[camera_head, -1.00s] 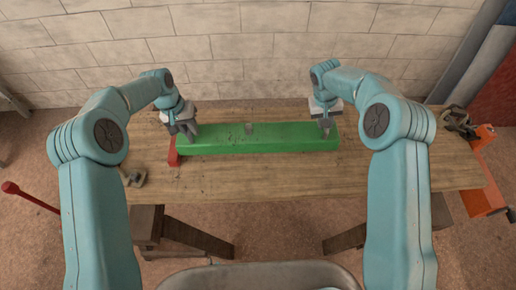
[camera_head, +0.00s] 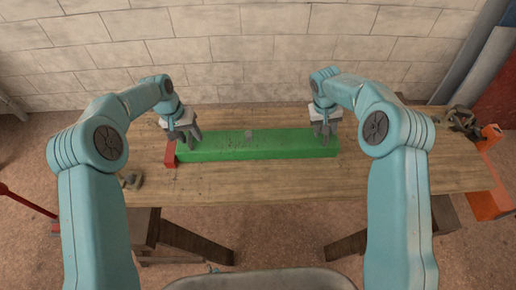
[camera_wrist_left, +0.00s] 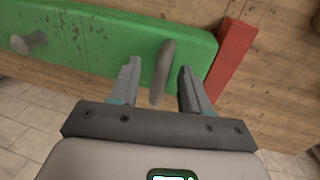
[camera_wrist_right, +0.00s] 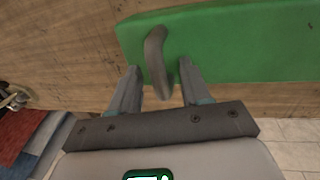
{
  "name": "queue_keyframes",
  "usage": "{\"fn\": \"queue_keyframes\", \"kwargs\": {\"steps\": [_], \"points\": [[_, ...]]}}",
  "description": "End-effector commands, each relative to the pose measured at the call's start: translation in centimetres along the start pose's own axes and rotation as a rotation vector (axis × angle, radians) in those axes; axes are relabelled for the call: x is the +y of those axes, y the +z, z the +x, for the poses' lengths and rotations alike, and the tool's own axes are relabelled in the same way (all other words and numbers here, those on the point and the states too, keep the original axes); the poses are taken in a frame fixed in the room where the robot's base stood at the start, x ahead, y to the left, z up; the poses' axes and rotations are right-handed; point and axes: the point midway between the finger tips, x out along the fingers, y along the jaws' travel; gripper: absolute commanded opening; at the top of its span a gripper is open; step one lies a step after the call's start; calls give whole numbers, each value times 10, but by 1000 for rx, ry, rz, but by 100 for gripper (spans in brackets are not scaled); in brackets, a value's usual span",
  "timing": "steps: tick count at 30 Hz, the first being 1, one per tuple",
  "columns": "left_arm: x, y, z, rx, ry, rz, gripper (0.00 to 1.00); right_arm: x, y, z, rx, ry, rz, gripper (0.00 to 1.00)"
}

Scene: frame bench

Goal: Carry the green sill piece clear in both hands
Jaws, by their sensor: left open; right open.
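The green sill piece (camera_head: 258,149) is a long green bar lying on the wooden bench, with a small grey peg (camera_head: 249,134) near its middle. My left gripper (camera_head: 190,136) is open at its left end. In the left wrist view a grey handle (camera_wrist_left: 164,72) on the sill shows between the spread fingers (camera_wrist_left: 158,66), apart from both. My right gripper (camera_head: 323,132) is open at the right end. In the right wrist view another curved grey handle (camera_wrist_right: 156,58) shows between its fingers (camera_wrist_right: 160,72). I cannot tell how deep the handles sit between the fingers.
A red block (camera_head: 170,153) stands against or close beside the sill's left end. A small clamp-like piece (camera_head: 131,180) lies at the bench's left. An orange vise-like tool (camera_head: 490,200) is at the right edge. The bench front (camera_head: 290,185) is clear. A block wall stands behind.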

Motion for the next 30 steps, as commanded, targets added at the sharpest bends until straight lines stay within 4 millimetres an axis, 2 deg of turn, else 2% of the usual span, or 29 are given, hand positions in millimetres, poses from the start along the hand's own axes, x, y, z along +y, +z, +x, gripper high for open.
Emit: {"fn": "queue_keyframes", "kwargs": {"steps": [12,15,20,23,30], "points": [[0,-1,-88,6,0,0,47,0,0,0,0,0,0,47],[0,-1,-102,4,0,0,47,0,0,0,0,0,0,47],[0,0,-115,3,0,0,47,0,0,-2,1,0,0,47],[0,0,-117,2,0,0,47,0,-1,-11,4,0,0,47],[0,0,-116,2,0,0,47,0,-1,-64,6,0,1,47]]}}
